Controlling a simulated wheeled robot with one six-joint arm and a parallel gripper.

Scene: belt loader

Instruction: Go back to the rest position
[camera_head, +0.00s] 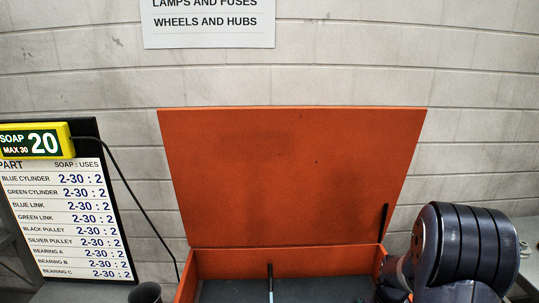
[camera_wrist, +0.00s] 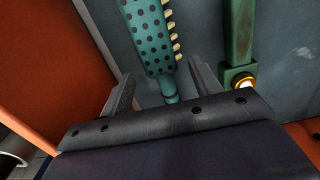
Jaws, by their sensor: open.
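My gripper (camera_wrist: 162,72) is open in the wrist view, its two dark fingers pointing into an orange box (camera_wrist: 45,60). A teal brush (camera_wrist: 148,38) with dark dots and pale bristles lies on the box's grey floor. The end of the brush shows between the fingers; I cannot tell how far below them it is. In the head view my arm (camera_head: 465,245) is at the lower right, over the box's right side, and the gripper is hidden there.
The orange box (camera_head: 230,262) has its lid (camera_head: 290,175) raised against the block wall. A green tool with a lit round end (camera_wrist: 240,50) lies right of the brush. A board with a yellow soap counter (camera_head: 70,200) stands at the left, with a black cable beside it.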

